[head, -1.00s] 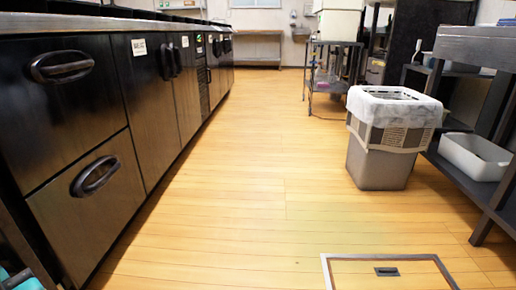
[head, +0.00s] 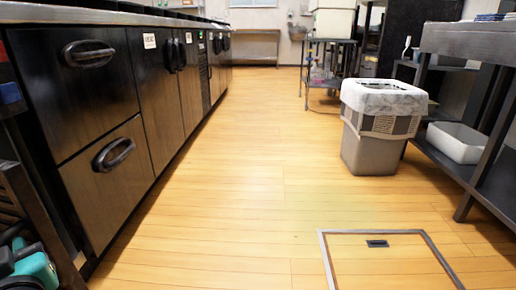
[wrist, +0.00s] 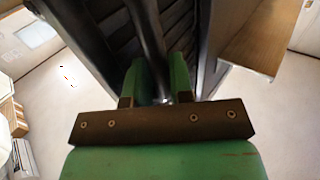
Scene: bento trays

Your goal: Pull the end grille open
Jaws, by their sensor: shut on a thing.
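The end grille (head: 42,215) is a dark slatted panel at the left edge of the head view, standing out at an angle from the near end of the counter. In the wrist view its slats (wrist: 112,42) are close ahead of my gripper (wrist: 158,76). The green fingers are shut around a dark upright bar handle (wrist: 147,38) on the grille. In the head view only green parts of my gripper (head: 36,266) show at the bottom left corner; the grip is hidden there.
The dark counter (head: 75,110) with drawers and doors runs along the left. A lined bin (head: 373,155) and a dark shelf (head: 470,45) stand right. The wooden floor between, with a hatch (head: 377,244), is clear.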

